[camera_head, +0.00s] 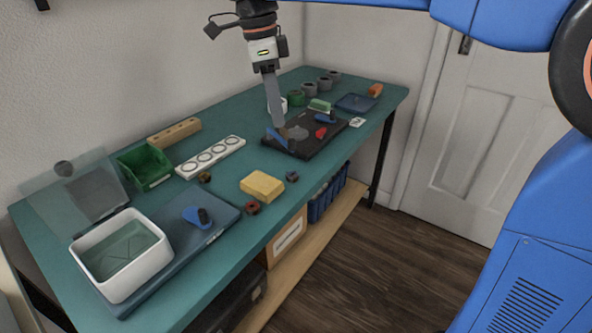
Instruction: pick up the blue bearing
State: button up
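A small dark blue ring-like piece, which looks like the blue bearing (292,176), lies on the teal bench top near its front edge, right of a yellow block (262,186). My gripper (279,126) points down over the left part of a black board (305,150), behind and above the bearing and apart from it. Its fingers show as one long grey shape, so I cannot tell whether they are open or shut. A blue piece (279,140) shows just below the fingertips; whether they touch it is unclear.
A reddish ring (253,208) and an olive ring (205,177) lie near the yellow block. A white strip with round holes (211,155), a green bin (145,166) and a white tub (121,287) stand left. Several grey cylinders line the back. The front edge is close to the bearing.

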send_over(292, 174)
jog(key=a, duration=0.2)
jog(key=f, duration=1)
jog(key=shift+d+f, duration=0.2)
jog(key=shift+f, duration=0.1)
jog(key=shift+d+f, duration=0.2)
jog(key=shift+f, duration=0.75)
jog(key=shift+d+f, duration=0.2)
jog(key=shift+f, duration=0.75)
jog(key=shift+d+f, duration=0.2)
jog(key=shift+f, duration=0.75)
jog(key=c, duration=0.8)
